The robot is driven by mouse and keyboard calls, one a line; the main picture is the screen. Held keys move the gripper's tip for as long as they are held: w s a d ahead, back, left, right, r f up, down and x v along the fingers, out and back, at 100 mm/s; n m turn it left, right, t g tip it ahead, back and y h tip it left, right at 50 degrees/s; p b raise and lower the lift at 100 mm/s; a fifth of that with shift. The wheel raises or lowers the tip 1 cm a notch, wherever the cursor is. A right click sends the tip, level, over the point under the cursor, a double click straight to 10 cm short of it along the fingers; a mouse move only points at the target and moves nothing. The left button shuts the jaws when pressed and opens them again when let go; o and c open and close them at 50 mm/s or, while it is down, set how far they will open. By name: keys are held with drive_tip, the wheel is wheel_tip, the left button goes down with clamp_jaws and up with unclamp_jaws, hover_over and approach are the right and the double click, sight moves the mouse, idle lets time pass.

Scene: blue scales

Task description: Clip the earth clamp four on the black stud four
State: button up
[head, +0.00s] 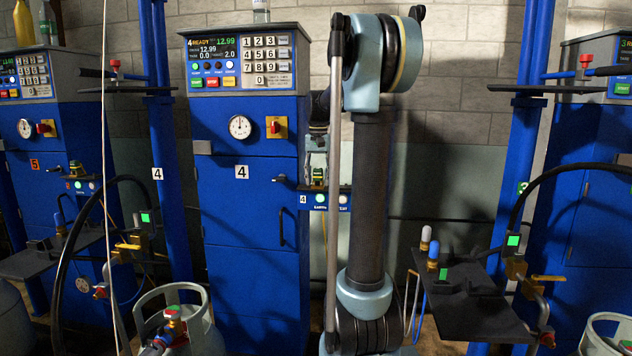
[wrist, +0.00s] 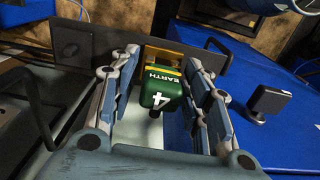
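The earth clamp four is a green block with a yellow band, marked EARTH and 4 (wrist: 160,86). In the head view the clamp (head: 318,177) sits upright at the small blue EARTH/TEST panel right of the cabinet marked 4. My gripper (wrist: 161,62) is open, with one finger on each side of the clamp; narrow gaps seem to show, though contact on the right side is hard to judge. In the head view my gripper (head: 317,143) is just above the clamp, partly hidden by my arm. I cannot identify black stud four for sure.
A black square knob (wrist: 268,102) stands on the blue face to the right in the wrist view. The blue cabinet (head: 242,215) carries a keypad, gauge and handle. A gas cylinder (head: 178,325) stands in front left, and a dark shelf (head: 470,312) juts out at right.

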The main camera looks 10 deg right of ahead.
clamp_jaws()
drive_tip(key=shift+r, duration=0.15)
drive_tip(key=shift+r, duration=2.8)
drive_tip(key=shift+s, duration=0.1)
